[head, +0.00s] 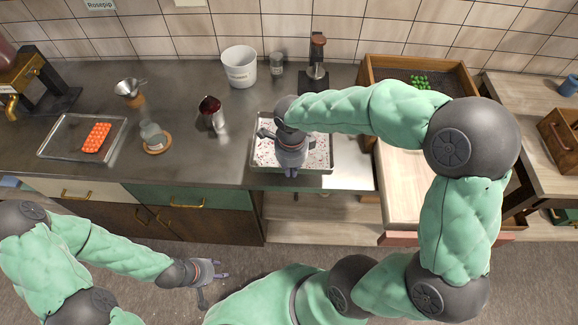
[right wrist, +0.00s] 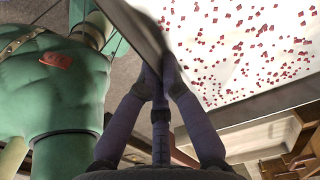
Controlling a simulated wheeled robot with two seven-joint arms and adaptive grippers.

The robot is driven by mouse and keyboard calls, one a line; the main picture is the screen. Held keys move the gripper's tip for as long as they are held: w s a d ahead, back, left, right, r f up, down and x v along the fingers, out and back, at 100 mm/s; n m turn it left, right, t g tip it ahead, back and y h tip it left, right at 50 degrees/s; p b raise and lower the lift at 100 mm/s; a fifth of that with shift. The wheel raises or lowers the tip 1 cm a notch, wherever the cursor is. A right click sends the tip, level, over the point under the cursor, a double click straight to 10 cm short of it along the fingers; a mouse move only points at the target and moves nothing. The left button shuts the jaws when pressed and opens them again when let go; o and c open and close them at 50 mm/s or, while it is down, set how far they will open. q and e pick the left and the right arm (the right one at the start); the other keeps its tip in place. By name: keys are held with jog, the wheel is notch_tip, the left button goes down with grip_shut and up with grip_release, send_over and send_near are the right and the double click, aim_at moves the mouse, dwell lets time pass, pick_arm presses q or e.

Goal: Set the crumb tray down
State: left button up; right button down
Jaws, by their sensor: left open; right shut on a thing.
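The crumb tray (head: 327,170) is a shallow, pale metal tray with a white floor scattered with small red bits. In the head view it is over the front part of the grey counter, right of the middle. My right gripper (head: 293,173) is shut on its near rim, and my arm hides part of the tray's back. In the right wrist view the fingers (right wrist: 160,85) pinch the tray's wall, with the speckled floor (right wrist: 235,45) beside them. I cannot tell whether the tray touches the counter. My left gripper (head: 218,276) is open and empty, low in front of the cabinets.
A white bucket (head: 240,68), a glass jar (head: 277,64) and a dark metal stand (head: 314,80) are behind the tray. A dark red-topped pitcher (head: 212,113) stands to its left. A wooden box (head: 378,68) is at the back right. Bare counter (head: 195,160) lies left of the tray.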

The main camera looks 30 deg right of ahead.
jog(key=w+d+f, duration=0.1)
jog(key=f, duration=0.1)
jog(key=w+d+f+b, duration=0.1)
jog(key=w+f, duration=0.1)
jog(key=w+d+f, duration=0.1)
jog(key=w+f, duration=0.1)
jog(key=shift+w, duration=0.1)
jog(key=shift+w+f+b, duration=0.2)
jog(key=shift+f+b, duration=0.3)
jog(key=shift+f, duration=1.25)
jog(key=shift+f, duration=0.15)
jog(key=c, duration=1.4)
grip_release()
jog(key=shift+r, duration=0.2)
notch_tip(320, 180, up, 12)
jog(key=shift+s+f+p, duration=0.1)
jog(key=shift+p, duration=1.1)
